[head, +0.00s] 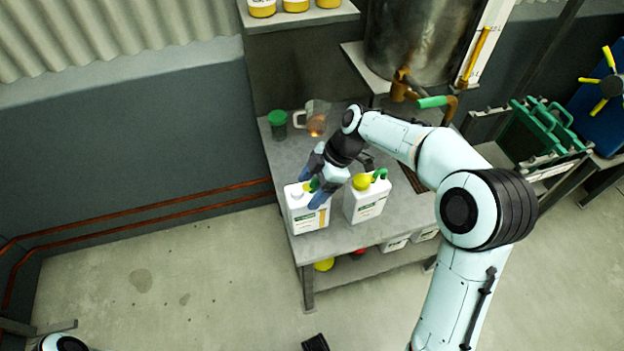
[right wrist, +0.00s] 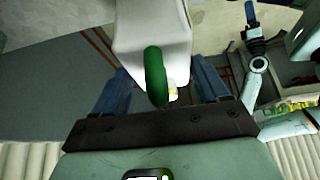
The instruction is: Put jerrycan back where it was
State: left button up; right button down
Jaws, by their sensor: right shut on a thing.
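Two white jerrycans stand side by side at the front of the grey workbench. My right gripper (head: 315,183) reaches down over the left jerrycan (head: 308,217), its blue fingers at the can's upper part. In the right wrist view this white can (right wrist: 150,40), with its green handle (right wrist: 156,75), is between the fingers, and the gripper is shut on it. Whether its base touches the bench is hard to tell. The right jerrycan (head: 366,206) has a yellow cap and a green handle and stands close beside it. My left gripper (right wrist: 254,35) shows small in the right wrist view, its jaws unclear.
A green-lidded jar (head: 277,124) and a glass jug (head: 314,117) stand behind on the bench (head: 322,243). A large metal vessel (head: 415,45) with a tap is at the back right. More white containers (head: 394,245) are on the lower shelf. The floor at left is open.

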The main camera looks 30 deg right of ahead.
notch_tip(320, 180, down, 2)
jog(key=shift+f, duration=0.2)
jog(key=shift+f+b, duration=0.15)
jog(key=shift+b, duration=0.15)
grip_release()
jog(key=shift+d+r, duration=0.15)
jog(key=shift+r, duration=0.3)
jog(key=p+v, duration=0.1)
jog(key=v, duration=1)
